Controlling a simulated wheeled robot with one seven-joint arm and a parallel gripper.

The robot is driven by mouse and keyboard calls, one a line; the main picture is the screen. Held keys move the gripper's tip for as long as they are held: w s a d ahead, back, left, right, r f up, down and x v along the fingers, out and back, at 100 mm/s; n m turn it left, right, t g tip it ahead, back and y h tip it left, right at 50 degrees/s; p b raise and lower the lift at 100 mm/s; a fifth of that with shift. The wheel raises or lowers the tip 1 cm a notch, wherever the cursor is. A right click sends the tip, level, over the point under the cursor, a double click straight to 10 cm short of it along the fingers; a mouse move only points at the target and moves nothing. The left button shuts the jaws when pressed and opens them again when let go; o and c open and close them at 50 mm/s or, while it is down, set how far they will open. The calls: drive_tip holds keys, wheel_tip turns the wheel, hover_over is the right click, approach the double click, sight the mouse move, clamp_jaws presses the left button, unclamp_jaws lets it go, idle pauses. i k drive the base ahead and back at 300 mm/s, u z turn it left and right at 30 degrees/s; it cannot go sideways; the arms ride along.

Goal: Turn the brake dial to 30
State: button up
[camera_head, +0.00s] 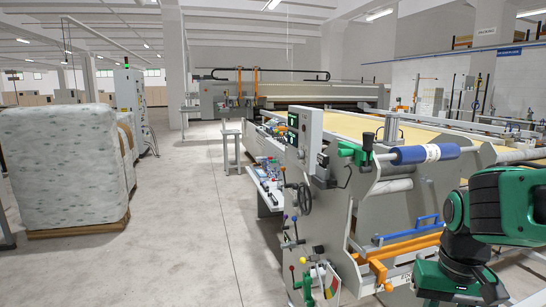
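The large quilting machine (333,222) fills the middle and right of the view. On the lower part of its near end is a small white plate with coloured bands (331,283), beside several small levers with coloured knobs. I cannot tell whether this plate belongs to the brake dial, and no numbers are readable. A dark handwheel (304,198) sits higher on the same end. A grey control box (304,133) with small dials or buttons stands above it. My green and black arm shows at the right edge, but my gripper is not in view.
A blue roller (425,154) and an orange bar (405,246) stick out at the machine's near end, close to my arm. A wrapped pallet load (62,165) stands at the left. The grey floor (185,215) between it and the machine is clear.

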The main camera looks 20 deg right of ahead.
sight(300, 155)
drive_tip(key=u, duration=0.3)
drive_tip(key=i, duration=1.45)
drive_tip(key=u, duration=0.2)
